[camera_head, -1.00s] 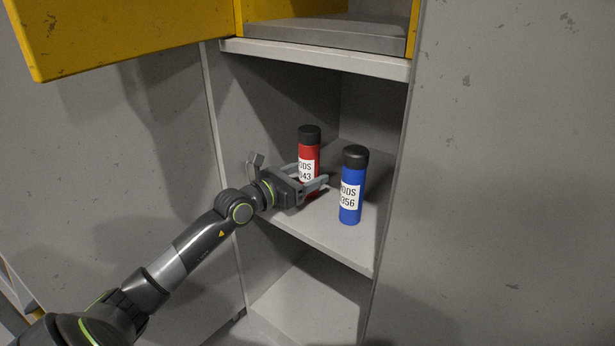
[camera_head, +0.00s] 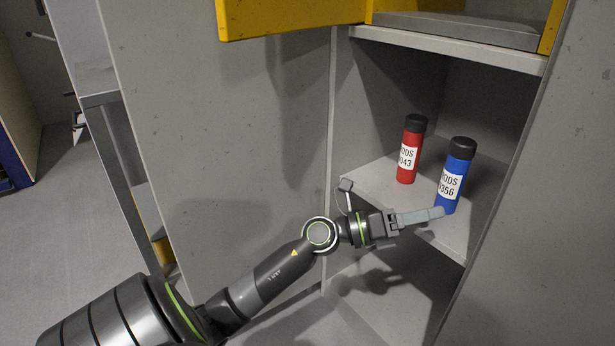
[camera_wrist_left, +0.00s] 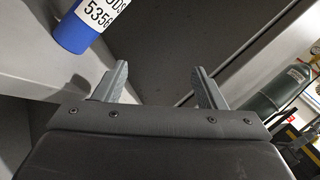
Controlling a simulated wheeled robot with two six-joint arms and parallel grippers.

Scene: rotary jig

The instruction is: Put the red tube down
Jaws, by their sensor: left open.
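The red tube (camera_head: 409,150), with a black cap and a white label, stands upright on the cabinet shelf (camera_head: 375,187). My left gripper (camera_head: 436,215) is open and empty at the front of the shelf, in front of and below the red tube and apart from it. In the head view its fingertips overlap the foot of the blue tube (camera_head: 454,178). In the left wrist view nothing lies between the fingers (camera_wrist_left: 160,85), and the blue tube (camera_wrist_left: 88,25) is beyond them at the upper left. My right gripper is not in view.
The blue tube stands upright on the same shelf, right of the red one. A yellow door (camera_head: 285,14) hangs open above left. A lower compartment (camera_head: 385,290) is below the shelf. The wrist view shows a gas cylinder (camera_wrist_left: 278,90) at the right.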

